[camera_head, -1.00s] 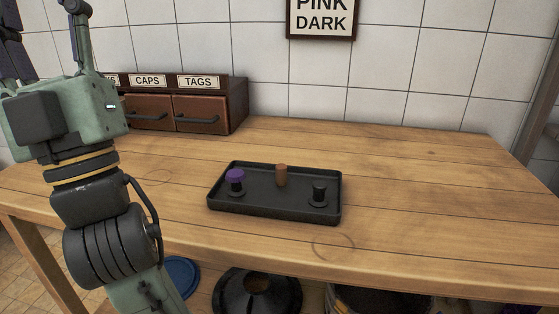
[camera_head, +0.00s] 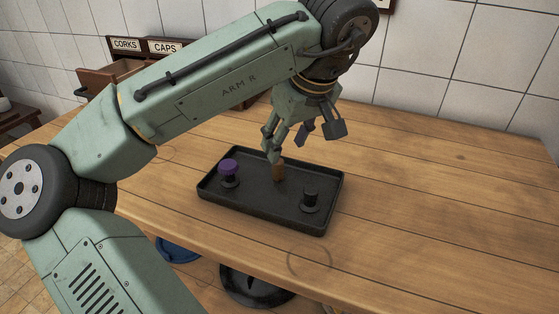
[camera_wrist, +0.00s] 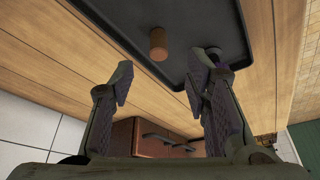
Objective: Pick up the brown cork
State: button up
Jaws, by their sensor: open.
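The brown cork (camera_head: 279,170) stands upright in the black tray (camera_head: 238,205), between a purple-topped stopper (camera_head: 229,171) and a black stopper (camera_head: 310,198). My gripper (camera_head: 290,152) is open above and just behind the cork, its fingers pointing down. My open gripper (camera_wrist: 160,80) holds nothing there. The right finger overlaps the tray's edge and partly hides a stopper in the wrist view.
Drawers labelled CORKS and CAPS (camera_head: 165,47) stand at the back left, and the CORKS drawer (camera_head: 108,75) is pulled open. The wooden table (camera_head: 420,190) is clear right of the tray. A blue round item (camera_head: 178,250) and a black one lie below the table.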

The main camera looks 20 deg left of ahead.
aim_at(278, 164)
jog(key=p+x, duration=0.2)
jog(key=x, duration=0.6)
jog(key=shift+w+a+f, duration=0.1)
jog(key=shift+w+f, duration=0.1)
jog(key=shift+f, duration=0.1)
jog(key=shift+c, duration=0.4)
jog(key=c, duration=0.8)
jog(key=shift+r, duration=0.2)
jog(key=shift+r, duration=0.25)
jog(key=shift+s+a+r+b, duration=0.2)
jog(key=shift+r+b, duration=0.25)
jog(key=shift+r, duration=0.15)
jog(key=shift+s+a+r+b, duration=0.1)
jog(key=shift+s+r+b, duration=0.1)
jog(key=shift+r+b, duration=0.35)
jog(key=s+a+b, duration=0.1)
jog(key=s+a, duration=0.1)
jog(key=s, duration=0.2)
jog(key=s+a+r, duration=0.1)
jog(key=s+a, duration=0.2)
jog(key=s, duration=0.1)
jog(key=s+a+r+b, duration=0.1)
jog(key=s+a, duration=0.2)
jog(key=s, duration=0.1)
jog(key=shift+s+b, duration=0.35)
jog(key=shift+s, duration=0.05)
